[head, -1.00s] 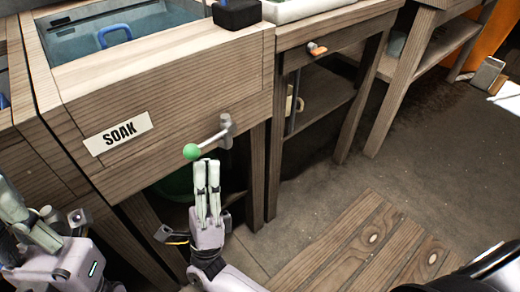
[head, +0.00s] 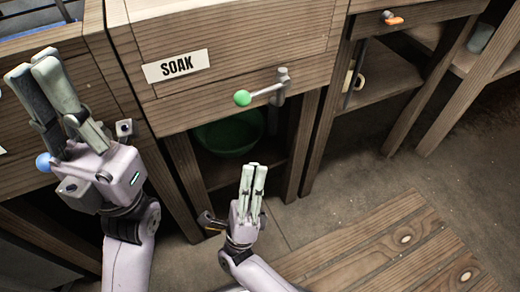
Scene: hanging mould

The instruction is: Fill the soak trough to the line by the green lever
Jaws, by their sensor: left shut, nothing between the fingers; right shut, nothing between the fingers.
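The wooden soak trough (head: 235,45) fills the upper middle of the head view, with a SOAK label (head: 177,67) on its front. Its inside and water line are out of view at the top. The green lever (head: 264,92) is a grey handle with a green ball end, sticking out leftward from its grey mount on the trough front. My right gripper (head: 254,168) is shut and empty, pointing up below the green ball and apart from it. My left gripper (head: 32,66) is shut and empty, raised at the far left, left of the label.
A green bowl (head: 229,136) sits under the trough. A blue ball (head: 43,162) shows beside my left gripper. An orange-ended handle (head: 394,20) is on the bench to the right. A slatted wooden platform (head: 380,250) lies on the floor at lower right.

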